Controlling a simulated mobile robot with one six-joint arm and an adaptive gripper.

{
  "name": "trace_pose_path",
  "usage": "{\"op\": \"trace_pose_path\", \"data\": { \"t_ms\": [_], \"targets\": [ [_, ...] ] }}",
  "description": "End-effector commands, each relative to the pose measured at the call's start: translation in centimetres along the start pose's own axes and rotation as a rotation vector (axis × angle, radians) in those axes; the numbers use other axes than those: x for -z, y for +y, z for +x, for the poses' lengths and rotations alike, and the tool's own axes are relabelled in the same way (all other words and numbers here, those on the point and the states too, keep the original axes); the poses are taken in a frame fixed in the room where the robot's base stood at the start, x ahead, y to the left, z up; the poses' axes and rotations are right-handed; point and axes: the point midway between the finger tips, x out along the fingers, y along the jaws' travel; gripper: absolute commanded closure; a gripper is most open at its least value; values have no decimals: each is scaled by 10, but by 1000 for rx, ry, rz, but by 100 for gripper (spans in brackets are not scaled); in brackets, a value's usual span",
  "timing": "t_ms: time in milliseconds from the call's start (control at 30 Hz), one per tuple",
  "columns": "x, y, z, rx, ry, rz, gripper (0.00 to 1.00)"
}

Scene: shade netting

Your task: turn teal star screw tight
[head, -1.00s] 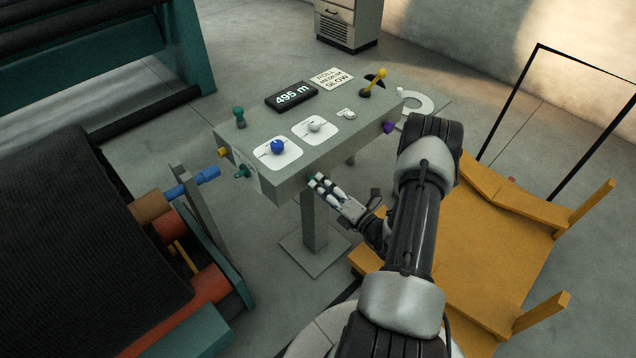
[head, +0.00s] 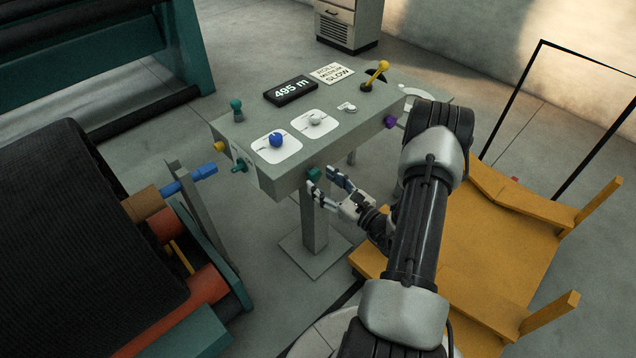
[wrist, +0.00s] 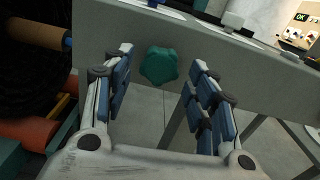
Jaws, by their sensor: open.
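The teal star screw (wrist: 159,65) sits on the front face of the grey console and shows as a lobed knob in the wrist view. In the head view the screw (head: 314,173) is at the console's front lower edge, partly beside a finger. My gripper (head: 322,178) is open in front of it. In the wrist view the blue-padded fingers of my gripper (wrist: 160,80) stand to the left and right of the screw, with visible gaps on both sides. Nothing is held.
The grey console (head: 350,140) carries a blue knob (head: 276,140), a white knob (head: 315,118) and a yellow lever (head: 376,75). Teal and yellow knobs are on its left end, a purple knob (head: 390,122) at its front right. A yellow frame (head: 490,240) stands at right.

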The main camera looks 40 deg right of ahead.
Motion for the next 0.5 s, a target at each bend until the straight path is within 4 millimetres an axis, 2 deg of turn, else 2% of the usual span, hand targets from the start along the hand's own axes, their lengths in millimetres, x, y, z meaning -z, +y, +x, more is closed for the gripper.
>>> {"op": "trace_pose_path", "data": {
  "t_ms": [100, 200, 500],
  "targets": [
    [3, 0, 0, 0, -1, -197, 48],
    [2, 0, 0, 0, 0, -285, 48],
    [0, 0, 0, 0, 0, -297, 48]
  ]
}}
